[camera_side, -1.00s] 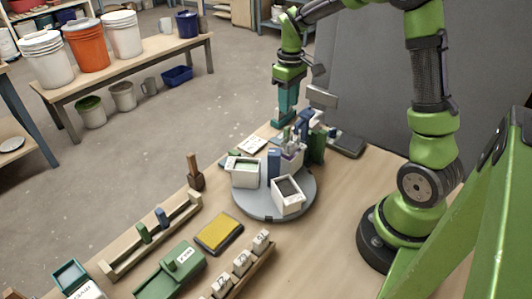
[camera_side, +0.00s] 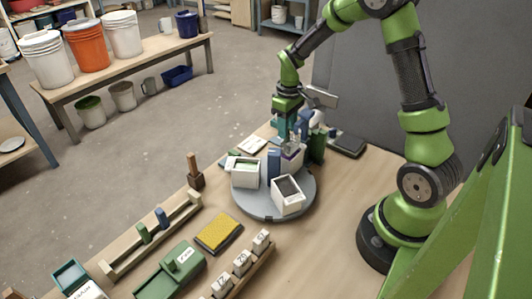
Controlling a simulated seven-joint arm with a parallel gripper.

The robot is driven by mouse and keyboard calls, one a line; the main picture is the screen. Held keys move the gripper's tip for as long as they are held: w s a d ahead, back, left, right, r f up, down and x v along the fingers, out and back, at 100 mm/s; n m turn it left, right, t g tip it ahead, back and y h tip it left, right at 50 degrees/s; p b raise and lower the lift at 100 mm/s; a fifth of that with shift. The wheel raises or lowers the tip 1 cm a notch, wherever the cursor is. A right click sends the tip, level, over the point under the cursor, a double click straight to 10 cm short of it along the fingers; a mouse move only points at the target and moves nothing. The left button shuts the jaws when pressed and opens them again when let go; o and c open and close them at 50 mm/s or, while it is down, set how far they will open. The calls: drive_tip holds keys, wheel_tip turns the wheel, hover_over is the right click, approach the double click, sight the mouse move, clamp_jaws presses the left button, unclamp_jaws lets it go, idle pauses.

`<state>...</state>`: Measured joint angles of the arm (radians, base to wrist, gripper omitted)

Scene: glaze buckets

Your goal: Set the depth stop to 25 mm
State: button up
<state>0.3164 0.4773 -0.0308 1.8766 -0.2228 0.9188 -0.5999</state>
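My gripper (camera_side: 293,133) points down behind the round grey turntable (camera_side: 262,207), close to the small tools and blocks at its back. Its fingertips are small and partly hidden there, so I cannot tell if they are open or shut or touching anything. No part is clearly readable as the depth stop. A wooden rail (camera_side: 128,258) at the front left carries a green block (camera_side: 143,233) and a blue block (camera_side: 161,217). A wooden rack (camera_side: 253,265) at the front holds several white blocks with numbers, too small to read surely. My gripper is far from both.
White boxes (camera_side: 288,196) and a blue upright block (camera_side: 273,165) stand on the turntable. A yellow pad (camera_side: 219,232) and a green labelled box (camera_side: 170,272) lie in front. A dark flat tray (camera_side: 347,146) lies at the back right. The table right of the turntable is clear.

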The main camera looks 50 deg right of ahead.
drive_tip(key=shift+c, duration=0.4)
clamp_jaws()
drive_tip(key=shift+w, duration=1.05)
drive_tip(key=shift+o, duration=0.6)
unclamp_jaws()
wheel_tip(320, 180, up, 7)
